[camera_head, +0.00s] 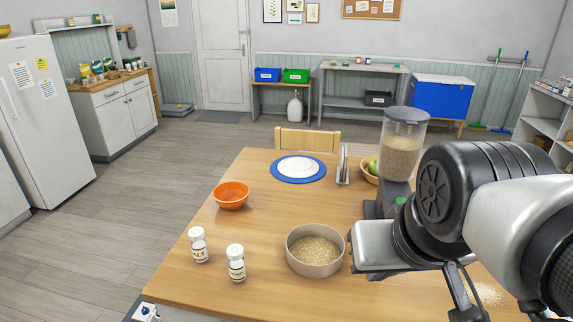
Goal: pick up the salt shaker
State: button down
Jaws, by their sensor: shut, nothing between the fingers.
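The salt shaker (199,248) is a small white jar with a white lid, upright near the table's left edge. Its label partly reads "LT". A similar jar (236,266) stands just right of it and nearer me, its label seemingly ending in "GAR". My gripper (372,250) is at the right, beyond the pan of grain from the shaker and well apart from it. Its grey body shows, but its fingers are hard to make out. It is shut and holds nothing.
The wooden table (265,215) holds an orange bowl (231,195), a round pan (315,251) of grain right of the jars, a white plate (297,167) on a blue mat, and a grain dispenser (403,150) behind my arm. The table around the shaker's left is clear.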

aim_at(198, 241)
jog(key=j, duration=2.15)
jog(key=j+z, duration=0.15)
jog(key=z, duration=0.35)
jog(key=j+z, duration=0.15)
jog(key=z, duration=0.3)
jog(key=j+z, duration=0.15)
jog(key=z, duration=0.35)
